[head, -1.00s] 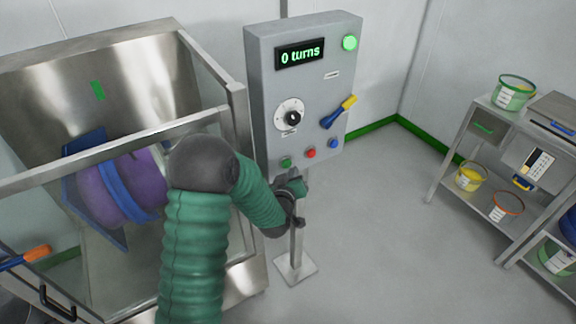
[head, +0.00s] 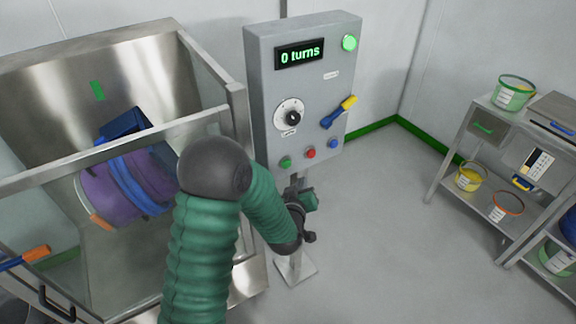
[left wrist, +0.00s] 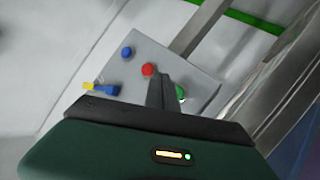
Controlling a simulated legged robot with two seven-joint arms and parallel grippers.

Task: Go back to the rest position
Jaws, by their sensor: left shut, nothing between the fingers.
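My left arm reaches in from the bottom of the head view, in green sleeves. My left gripper (head: 306,212) is just below the control panel (head: 300,110), in front of its post, and is shut and empty. In the left wrist view its closed fingers (left wrist: 160,92) point toward the panel's lower edge, beside the red button (left wrist: 148,70) and partly over the green button (left wrist: 181,93). The panel display reads "0 turns" and a green lamp (head: 349,43) is lit. My right gripper is not seen.
A steel enclosure with clear panes (head: 237,120) stands left, holding a purple drum with blue bands (head: 112,190). A steel shelf (head: 445,165) with several tubs stands right. The grey floor (head: 390,230) between panel and shelf is clear.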

